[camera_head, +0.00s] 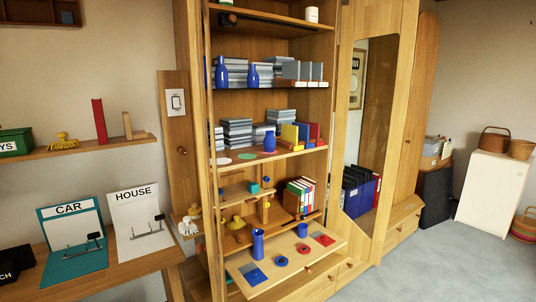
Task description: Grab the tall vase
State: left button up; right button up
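Several blue vessels stand in the open wooden cabinet. On the upper shelf are a blue bottle-shaped vase (221,74) and a slightly shorter blue vase (253,77) to its right. A squat blue vase (269,142) is on the middle shelf. On the low board, a tall, narrow blue cylindrical vase (258,245) stands upright at the left, and a short blue cup (302,231) stands farther back to the right. The frame does not settle which one is the tall vase. Neither of my grippers is in view.
The low board (290,284) juts forward and carries blue and red flat shapes. Grey stacks (237,132) and colored books (301,195) fill parts of the shelves. A desk with signs (139,222) stands at left. Carpet (420,262) at right is clear.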

aim_at(257, 233)
jog(key=z, duration=0.55)
jog(key=k, duration=0.65)
jog(key=z, duration=1.1)
jog(key=i, duration=1.65)
jog(key=z, duration=0.3)
jog(key=i, duration=1.65)
jog(key=u, duration=1.15)
jog(key=i, duration=0.85)
jog(key=u, duration=1)
